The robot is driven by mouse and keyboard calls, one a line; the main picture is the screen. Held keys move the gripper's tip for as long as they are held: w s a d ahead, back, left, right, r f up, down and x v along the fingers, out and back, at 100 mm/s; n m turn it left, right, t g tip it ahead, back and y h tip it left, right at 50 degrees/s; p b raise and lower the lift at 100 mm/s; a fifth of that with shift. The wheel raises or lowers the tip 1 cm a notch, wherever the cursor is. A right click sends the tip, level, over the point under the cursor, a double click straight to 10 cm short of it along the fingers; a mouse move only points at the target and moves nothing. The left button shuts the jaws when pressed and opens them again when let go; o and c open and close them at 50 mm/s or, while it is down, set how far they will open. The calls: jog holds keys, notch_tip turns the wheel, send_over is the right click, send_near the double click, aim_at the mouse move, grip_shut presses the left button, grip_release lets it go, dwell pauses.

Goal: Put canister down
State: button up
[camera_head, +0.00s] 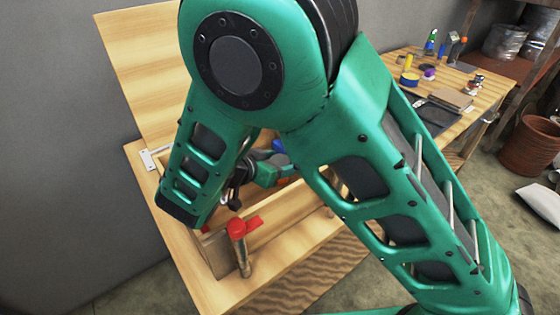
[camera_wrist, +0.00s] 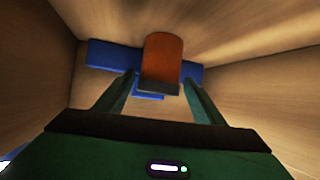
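The canister (camera_wrist: 161,58) is an orange-brown cylinder with a dark near end. In the wrist view it sits inside a wooden box (camera_wrist: 270,95), in front of blue pieces (camera_wrist: 110,55). My gripper (camera_wrist: 159,78) has its green fingers spread, one on each side of the canister. Slim gaps show between the fingers and its sides, so the gripper looks open around it. In the head view my gripper is partly visible low in the box, behind my arm; the canister is hidden there.
The wooden box (camera_head: 310,233) has its lid (camera_head: 130,65) raised against the wall. A red-topped tool (camera_head: 240,238) stands at its near wall. A workbench (camera_head: 395,62) at the back right holds tools and small items. A brown bin (camera_head: 528,148) stands on the floor.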

jog(key=shift+r, duration=0.25)
jog(key=v, duration=0.7)
jog(key=shift+r, duration=0.5)
jog(key=shift+s+a, duration=0.15)
